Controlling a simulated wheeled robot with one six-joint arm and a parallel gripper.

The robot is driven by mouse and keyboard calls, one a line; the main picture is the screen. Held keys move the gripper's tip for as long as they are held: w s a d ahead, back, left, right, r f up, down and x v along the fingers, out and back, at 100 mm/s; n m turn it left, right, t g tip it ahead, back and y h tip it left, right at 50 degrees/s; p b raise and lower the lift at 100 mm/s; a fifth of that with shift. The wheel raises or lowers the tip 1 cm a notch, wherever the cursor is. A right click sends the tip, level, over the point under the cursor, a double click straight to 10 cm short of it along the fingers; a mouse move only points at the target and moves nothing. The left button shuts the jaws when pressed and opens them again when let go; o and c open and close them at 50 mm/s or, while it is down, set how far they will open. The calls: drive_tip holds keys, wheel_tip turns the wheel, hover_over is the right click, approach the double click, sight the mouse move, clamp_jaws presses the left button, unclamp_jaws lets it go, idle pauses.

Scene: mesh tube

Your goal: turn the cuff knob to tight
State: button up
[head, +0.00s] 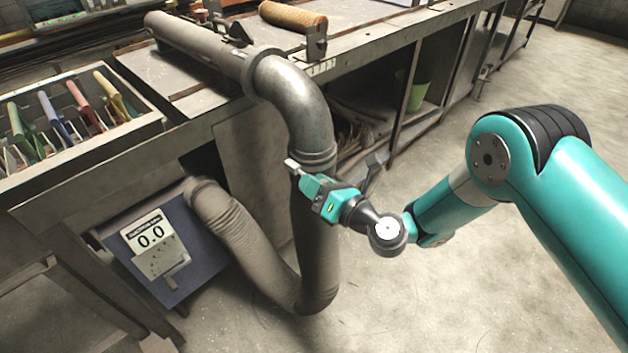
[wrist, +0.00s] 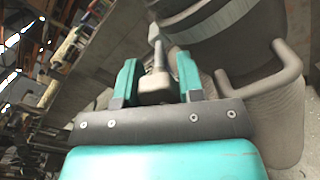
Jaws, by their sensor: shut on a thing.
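The cuff (head: 317,157) is a grey band where the metal elbow pipe (head: 298,98) meets the hanging mesh tube (head: 318,262). My gripper (head: 308,187) is at the front of the tube, just below the elbow. In the wrist view its two teal fingers (wrist: 157,80) are shut on the cuff knob (wrist: 155,90), a small grey-brown block with a thin stem running up toward the cuff. The knob is hidden by my gripper in the head view. No mark shows how tight the knob is turned.
A curved handle (wrist: 285,72) sticks out beside the tube on the right in the wrist view. A blue box (head: 165,250) with a display reading 0.0 is at the lower left. A workbench (head: 200,98) stands behind. The floor at the right is clear.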

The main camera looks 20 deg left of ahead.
drive_tip(key=shift+w+d+r+m, duration=0.1)
drive_tip(key=shift+w+r+m, duration=0.2)
drive_tip(key=shift+m, duration=0.3)
drive_tip(key=shift+f, duration=0.1)
drive_tip(key=o, duration=0.9)
drive_tip(key=shift+s+f, duration=0.1)
drive_tip(key=shift+s, duration=0.05)
drive_tip(key=shift+s+f, duration=0.1)
